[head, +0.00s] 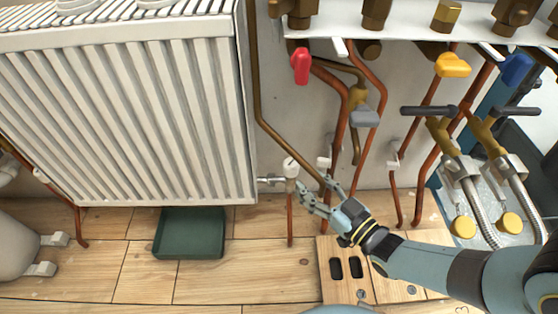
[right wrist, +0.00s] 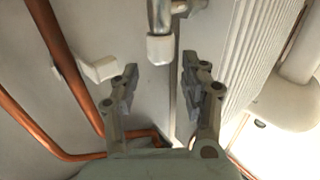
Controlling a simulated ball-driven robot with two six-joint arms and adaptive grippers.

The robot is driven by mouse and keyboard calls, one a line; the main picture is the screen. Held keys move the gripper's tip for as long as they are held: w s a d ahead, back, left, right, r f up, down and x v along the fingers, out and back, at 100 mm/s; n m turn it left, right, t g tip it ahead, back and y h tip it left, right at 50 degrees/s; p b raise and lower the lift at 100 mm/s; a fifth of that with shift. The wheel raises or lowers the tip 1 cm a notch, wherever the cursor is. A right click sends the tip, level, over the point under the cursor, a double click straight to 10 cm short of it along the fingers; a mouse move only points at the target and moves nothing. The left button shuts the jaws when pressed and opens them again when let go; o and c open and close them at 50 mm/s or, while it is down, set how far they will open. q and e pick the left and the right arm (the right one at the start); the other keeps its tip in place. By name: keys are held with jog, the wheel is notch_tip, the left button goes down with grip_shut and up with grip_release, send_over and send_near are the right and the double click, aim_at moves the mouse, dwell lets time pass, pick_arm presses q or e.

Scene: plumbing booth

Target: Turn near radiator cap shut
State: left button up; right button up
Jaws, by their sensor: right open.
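The white radiator (head: 130,120) stands at the left in the head view. The near radiator cap (head: 291,167) is small and white, on a valve at the radiator's lower right corner, above a copper pipe. In the right wrist view the white cap (right wrist: 160,49) sits on a metal valve body, between and just beyond the two fingertips. My right gripper (head: 314,184) is open and empty, just right of the cap in the head view. Its fingers (right wrist: 158,68) look apart from the cap. My left gripper is not in view.
A green tray (head: 189,234) lies on the wooden floor below the radiator. Copper pipes (head: 340,130) run down the wall close behind my right gripper. A red lever (head: 301,66) and a grey lever (head: 364,118) are above. A wooden block with slots (head: 330,285) lies below.

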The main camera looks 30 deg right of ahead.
aim_at(286, 160)
jog(key=shift+w+a+r, duration=0.1)
jog(key=shift+w+r, duration=0.1)
jog(key=shift+w, duration=0.6)
jog(key=w, duration=0.3)
jog(key=w+b, duration=0.1)
jog(key=w, duration=0.2)
jog(key=w+a+b, duration=0.1)
jog(key=w, duration=0.2)
jog(key=shift+w, duration=0.3)
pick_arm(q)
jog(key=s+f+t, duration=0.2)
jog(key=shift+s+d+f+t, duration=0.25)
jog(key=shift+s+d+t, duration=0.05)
